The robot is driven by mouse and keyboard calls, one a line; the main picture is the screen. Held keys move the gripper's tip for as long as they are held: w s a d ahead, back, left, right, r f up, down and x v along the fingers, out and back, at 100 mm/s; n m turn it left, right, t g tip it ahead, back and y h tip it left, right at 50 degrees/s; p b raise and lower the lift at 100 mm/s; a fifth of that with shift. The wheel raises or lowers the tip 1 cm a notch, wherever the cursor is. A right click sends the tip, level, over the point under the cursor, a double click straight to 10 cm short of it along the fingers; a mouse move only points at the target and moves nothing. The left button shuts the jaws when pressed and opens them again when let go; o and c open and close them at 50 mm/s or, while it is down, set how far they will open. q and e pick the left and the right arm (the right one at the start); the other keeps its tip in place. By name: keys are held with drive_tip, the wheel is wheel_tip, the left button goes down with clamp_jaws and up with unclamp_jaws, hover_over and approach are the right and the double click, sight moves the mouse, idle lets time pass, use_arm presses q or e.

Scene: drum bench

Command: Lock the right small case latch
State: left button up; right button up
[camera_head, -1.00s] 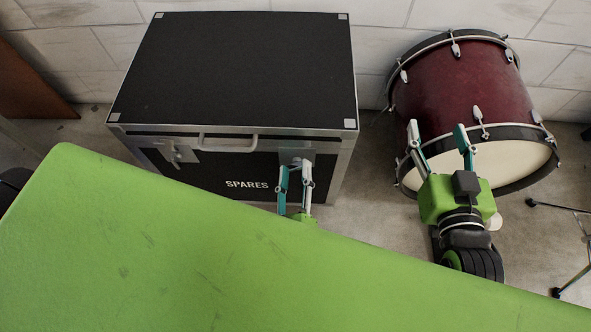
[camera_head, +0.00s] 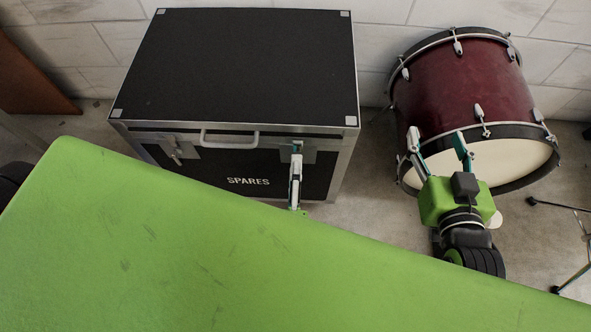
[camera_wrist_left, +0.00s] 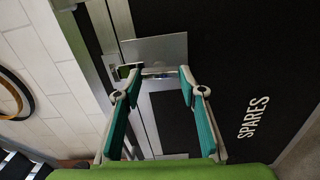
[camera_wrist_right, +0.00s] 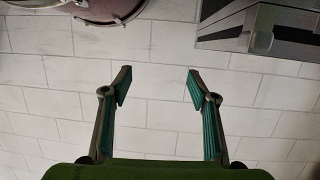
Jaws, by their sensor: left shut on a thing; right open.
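The black case (camera_head: 235,60) marked SPARES stands by the wall with its lid down. Its right latch (camera_head: 309,155) is on the front face below the lid seam; the left wrist view shows its metal plate (camera_wrist_left: 158,50). My left gripper (camera_head: 297,154) is at this latch and largely covers it in the head view. In the left wrist view its fingers (camera_wrist_left: 156,79) are at the two ends of the metal latch piece and shut on it. Whether the latch is locked cannot be told. My right gripper (camera_head: 437,141) is open and empty in front of the drum.
The left latch (camera_head: 174,150) and a lid handle (camera_head: 229,138) are also on the case front. A dark red bass drum (camera_head: 465,95) stands to the right of the case. A green surface (camera_head: 200,250) fills the foreground and hides the case's lower front.

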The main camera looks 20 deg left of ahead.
use_arm(q)
drive_tip(key=shift+n, duration=0.7)
use_arm(e)
drive_tip(key=shift+w+a+r+t, duration=0.2)
drive_tip(key=shift+r+t, duration=0.2)
drive_tip(key=shift+r, duration=0.25)
use_arm(q)
drive_tip(key=o, duration=1.1)
drive_tip(key=v, duration=0.7)
drive_tip(key=shift+s, duration=0.25)
drive_tip(key=shift+d, duration=0.1)
